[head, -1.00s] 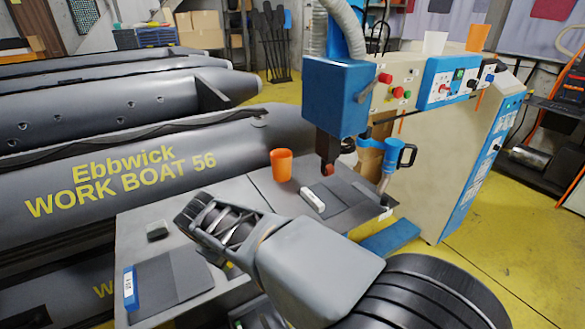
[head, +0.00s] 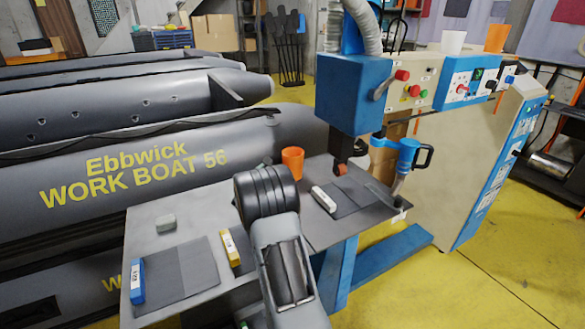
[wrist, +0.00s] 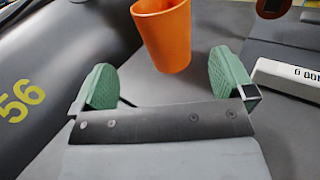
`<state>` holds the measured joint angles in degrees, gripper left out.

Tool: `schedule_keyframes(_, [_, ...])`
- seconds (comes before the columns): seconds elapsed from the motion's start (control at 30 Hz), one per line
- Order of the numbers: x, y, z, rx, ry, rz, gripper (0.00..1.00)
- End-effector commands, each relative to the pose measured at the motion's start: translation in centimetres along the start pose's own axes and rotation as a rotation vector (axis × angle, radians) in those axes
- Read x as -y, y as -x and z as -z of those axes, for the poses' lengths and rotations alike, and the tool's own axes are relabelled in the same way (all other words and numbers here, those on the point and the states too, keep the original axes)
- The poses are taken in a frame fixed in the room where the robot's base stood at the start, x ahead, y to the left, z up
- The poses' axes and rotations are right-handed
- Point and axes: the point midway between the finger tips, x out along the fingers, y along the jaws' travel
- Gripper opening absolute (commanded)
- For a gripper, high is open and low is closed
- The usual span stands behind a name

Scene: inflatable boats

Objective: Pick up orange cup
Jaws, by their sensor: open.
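An orange cup (head: 293,162) stands upright on the grey worktable (head: 218,212) in the head view, just past the end of my arm. In the wrist view the orange cup (wrist: 163,35) is ahead of my gripper (wrist: 163,78), between the lines of its two green-padded fingers. The fingers are wide apart with nothing between them, and the cup seems just beyond the tips. The cup's top is cut off by the wrist picture's edge. A second orange cup (head: 497,38) is on the machine's top.
A white cup (head: 453,42) is beside the second orange cup. The blue welding head (head: 355,95) hangs right of the table cup. A white labelled block (head: 324,199), a yellow block (head: 230,247) and a blue block (head: 137,281) lie on the table. Grey boats (head: 160,165) line its far side.

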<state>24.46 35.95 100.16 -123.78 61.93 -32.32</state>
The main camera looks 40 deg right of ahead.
Motion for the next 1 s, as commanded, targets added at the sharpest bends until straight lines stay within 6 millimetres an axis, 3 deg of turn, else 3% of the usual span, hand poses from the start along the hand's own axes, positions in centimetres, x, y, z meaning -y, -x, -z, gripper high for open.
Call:
schedule_keyframes(0.3, [0.0,-5.2,-0.1,0.000,0.001,0.000,1.00])
schedule_keyframes(0.57, [0.1,-6.7,-0.1,-0.001,0.000,0.000,1.00])
schedule_keyframes(0.8, [0.3,-9.8,-0.2,-0.001,0.001,0.001,1.00])
schedule_keyframes(1.0, [0.2,-11.4,-0.1,-0.001,0.000,-0.001,1.00])
